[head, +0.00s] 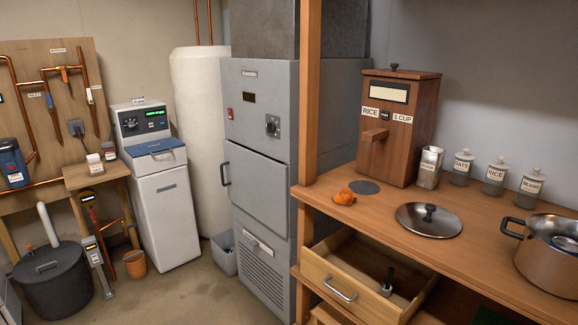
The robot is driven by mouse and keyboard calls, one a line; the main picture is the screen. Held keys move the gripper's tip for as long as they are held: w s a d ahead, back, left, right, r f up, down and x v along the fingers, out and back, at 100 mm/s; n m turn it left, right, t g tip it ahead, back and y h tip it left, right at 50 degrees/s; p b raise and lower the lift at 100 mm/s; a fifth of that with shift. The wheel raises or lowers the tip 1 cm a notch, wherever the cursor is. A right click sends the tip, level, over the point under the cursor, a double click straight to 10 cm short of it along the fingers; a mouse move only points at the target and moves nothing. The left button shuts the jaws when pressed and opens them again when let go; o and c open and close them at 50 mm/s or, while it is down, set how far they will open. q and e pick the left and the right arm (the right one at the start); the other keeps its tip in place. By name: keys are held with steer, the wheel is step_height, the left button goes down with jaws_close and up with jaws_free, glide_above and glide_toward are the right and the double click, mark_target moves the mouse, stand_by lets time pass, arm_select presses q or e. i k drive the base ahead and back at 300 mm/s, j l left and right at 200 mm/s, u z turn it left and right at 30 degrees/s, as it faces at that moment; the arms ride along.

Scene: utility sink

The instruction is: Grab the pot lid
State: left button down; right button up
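A round steel pot lid (411,218) with a black knob lies flat on the wooden counter (474,262), knob up. A steel pot (546,268) with black handles stands to its right, open at the top and partly cut off by the picture's edge. Neither of my grippers is in the head view, so their distance from the lid and their state are hidden.
An open drawer (341,289) below the counter holds a dark-handled tool. A wooden post (307,100) rises at the counter's left end.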

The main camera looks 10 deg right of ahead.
mark_target(425, 219)
steer(key=i+j, duration=0.15)
steer(key=i, duration=0.25)
steer(key=i+j+z, duration=0.1)
steer(key=i, duration=0.35)
steer(key=i+j, duration=0.25)
steer(key=i, duration=0.15)
steer(key=z, duration=0.05)
